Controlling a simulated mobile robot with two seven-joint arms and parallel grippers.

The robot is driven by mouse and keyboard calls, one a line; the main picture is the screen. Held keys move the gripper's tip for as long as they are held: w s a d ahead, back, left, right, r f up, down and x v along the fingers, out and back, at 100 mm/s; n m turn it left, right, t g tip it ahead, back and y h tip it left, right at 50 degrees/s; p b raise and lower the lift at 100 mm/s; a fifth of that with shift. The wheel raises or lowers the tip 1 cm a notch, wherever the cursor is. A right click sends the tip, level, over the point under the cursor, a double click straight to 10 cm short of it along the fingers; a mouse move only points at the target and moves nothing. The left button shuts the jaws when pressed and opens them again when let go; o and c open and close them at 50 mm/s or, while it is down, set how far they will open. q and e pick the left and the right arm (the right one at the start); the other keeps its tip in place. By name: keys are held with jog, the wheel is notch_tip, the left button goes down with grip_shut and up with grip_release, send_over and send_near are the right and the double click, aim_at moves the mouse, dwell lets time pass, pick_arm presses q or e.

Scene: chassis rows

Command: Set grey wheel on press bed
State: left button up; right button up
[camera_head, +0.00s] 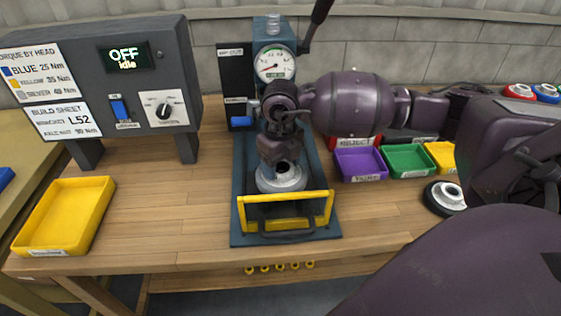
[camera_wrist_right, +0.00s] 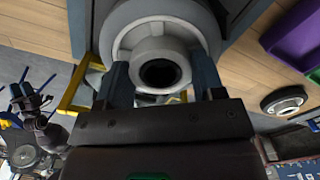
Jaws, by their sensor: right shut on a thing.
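The grey wheel (camera_head: 283,184) is in the press, behind the yellow guard (camera_head: 286,197), with its dark centre hole facing up. My right gripper (camera_head: 281,160) reaches in from above and is shut on the wheel's raised hub. In the right wrist view, the two fingers (camera_wrist_right: 160,85) stand on either side of the hub of the grey wheel (camera_wrist_right: 160,50). The blue press bed (camera_head: 330,229) lies under the wheel. I cannot tell whether the wheel's underside touches it. My left gripper is not in view.
The press gauge (camera_head: 274,65) and lever (camera_head: 318,22) stand behind my right arm. A control box (camera_head: 150,84) reads OFF, idle. A yellow tray (camera_head: 64,216) is at left. Purple (camera_head: 360,164) and green (camera_head: 408,160) bins and a black-rimmed wheel (camera_head: 444,197) are at right.

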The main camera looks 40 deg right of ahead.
dwell(0.4)
jog(key=shift+f, duration=0.45)
jog(key=o, duration=1.2)
jog(key=shift+f, duration=0.1)
jog(key=shift+r, duration=0.35)
notch_tip(320, 180, up, 10)
jog(key=shift+r+p, duration=0.1)
jog(key=shift+p, duration=0.4)
